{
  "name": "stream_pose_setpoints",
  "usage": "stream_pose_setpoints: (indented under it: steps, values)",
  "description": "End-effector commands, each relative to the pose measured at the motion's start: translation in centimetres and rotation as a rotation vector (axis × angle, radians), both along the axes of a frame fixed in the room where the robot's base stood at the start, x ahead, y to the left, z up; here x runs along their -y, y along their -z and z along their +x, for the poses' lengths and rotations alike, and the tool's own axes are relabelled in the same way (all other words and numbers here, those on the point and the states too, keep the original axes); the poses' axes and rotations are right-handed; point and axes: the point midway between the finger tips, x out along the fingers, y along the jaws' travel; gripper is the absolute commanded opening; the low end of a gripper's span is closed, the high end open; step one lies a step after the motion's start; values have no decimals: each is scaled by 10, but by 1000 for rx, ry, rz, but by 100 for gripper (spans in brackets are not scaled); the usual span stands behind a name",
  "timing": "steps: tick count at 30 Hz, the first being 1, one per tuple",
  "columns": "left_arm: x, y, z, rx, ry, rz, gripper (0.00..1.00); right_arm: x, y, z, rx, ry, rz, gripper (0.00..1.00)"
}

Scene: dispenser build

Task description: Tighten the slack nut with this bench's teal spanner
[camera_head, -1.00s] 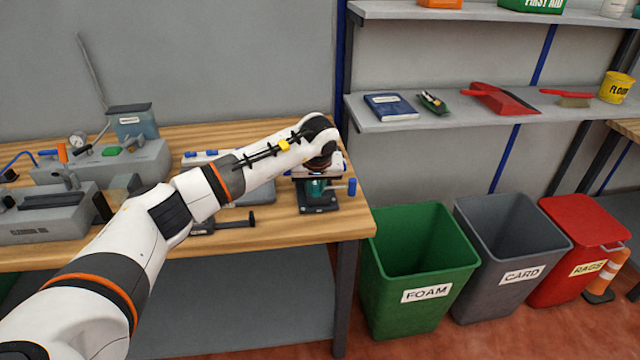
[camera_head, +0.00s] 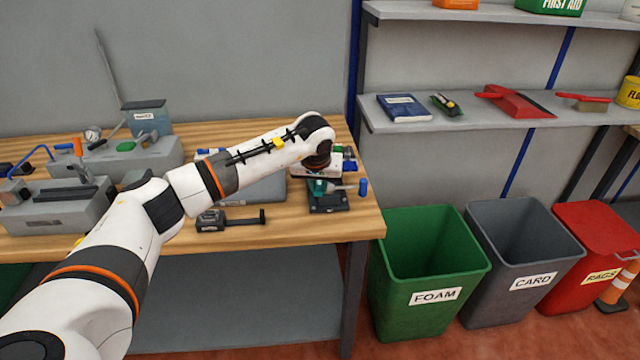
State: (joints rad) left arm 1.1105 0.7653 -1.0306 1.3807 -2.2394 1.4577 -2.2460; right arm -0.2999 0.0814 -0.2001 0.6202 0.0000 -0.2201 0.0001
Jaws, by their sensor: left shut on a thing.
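My left arm reaches in from the left across the bench, and its wrist bends down at the bench's right end. My left gripper (camera_head: 318,173) points down there, mostly hidden behind my wrist. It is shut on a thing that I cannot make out. Just below it is a small teal part (camera_head: 321,187) over a dark base plate (camera_head: 328,203); I cannot tell whether this is the spanner or part of a fixture. A grey bar with a blue knob (camera_head: 363,187) sticks out to its right. I cannot pick out the slack nut. My right gripper is out of view.
A black tool (camera_head: 231,220) lies near the front edge of the wooden bench (camera_head: 285,233). Grey machines (camera_head: 60,212) stand on the left. Green (camera_head: 467,265), grey and red bins stand on the floor to the right, below a shelf (camera_head: 455,117).

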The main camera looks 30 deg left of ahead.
Motion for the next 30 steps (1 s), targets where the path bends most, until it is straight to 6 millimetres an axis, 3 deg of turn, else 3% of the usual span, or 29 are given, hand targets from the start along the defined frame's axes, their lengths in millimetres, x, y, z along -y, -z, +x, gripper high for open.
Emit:
stream_pose_setpoints:
  steps: [18,30]
  values:
    - [-24,0,-8,2,159,1,0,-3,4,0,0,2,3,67]
    - [-26,-1,-9,3,178,1,0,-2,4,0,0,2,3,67]
